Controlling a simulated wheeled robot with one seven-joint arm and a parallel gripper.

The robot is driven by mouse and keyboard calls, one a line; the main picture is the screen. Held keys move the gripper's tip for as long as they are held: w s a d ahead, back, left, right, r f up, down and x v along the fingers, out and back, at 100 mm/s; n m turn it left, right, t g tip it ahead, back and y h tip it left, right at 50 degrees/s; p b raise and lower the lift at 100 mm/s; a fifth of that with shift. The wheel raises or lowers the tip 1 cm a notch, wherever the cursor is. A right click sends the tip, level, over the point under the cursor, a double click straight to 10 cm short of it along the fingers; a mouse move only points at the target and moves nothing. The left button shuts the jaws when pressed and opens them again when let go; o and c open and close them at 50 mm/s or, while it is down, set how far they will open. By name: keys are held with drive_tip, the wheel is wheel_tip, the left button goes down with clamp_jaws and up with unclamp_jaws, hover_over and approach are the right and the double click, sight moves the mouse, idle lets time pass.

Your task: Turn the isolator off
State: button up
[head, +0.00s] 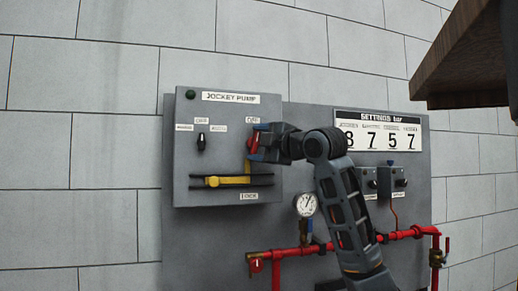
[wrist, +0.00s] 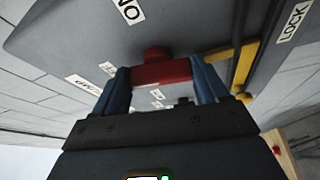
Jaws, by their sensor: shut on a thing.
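The isolator's red handle (head: 254,142) is on the right side of the grey jockey pump panel (head: 225,185), under a small white label I cannot read for sure. My gripper (head: 261,144) reaches it from the right and is shut on it. In the wrist view the red handle (wrist: 160,72) lies between my two blue fingers (wrist: 162,80), one at each end. Its round red hub meets the panel face behind. A white ON label (wrist: 128,10) shows above the handle there. My gripper partly hides the handle in the head view.
A yellow bar (head: 232,181) on a dark bracket sits below the handle, near a LOCK label (head: 249,196). A black selector switch (head: 201,142) is to the left. Red pipework (head: 290,252) with a pressure gauge (head: 306,204) runs below. A brown overhang (head: 455,60) is at upper right.

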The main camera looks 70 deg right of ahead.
drive_tip(key=shift+n+g, duration=0.4)
drive_tip(key=shift+n, duration=0.7)
drive_tip(key=shift+y, duration=0.3)
drive_tip(key=o, duration=1.1)
drive_tip(key=shift+c, duration=0.2)
drive_tip(key=shift+s, duration=0.1)
drive_tip(key=b+v, duration=0.2)
drive_tip(key=v, duration=0.5)
drive_tip(key=shift+s+a, duration=0.25)
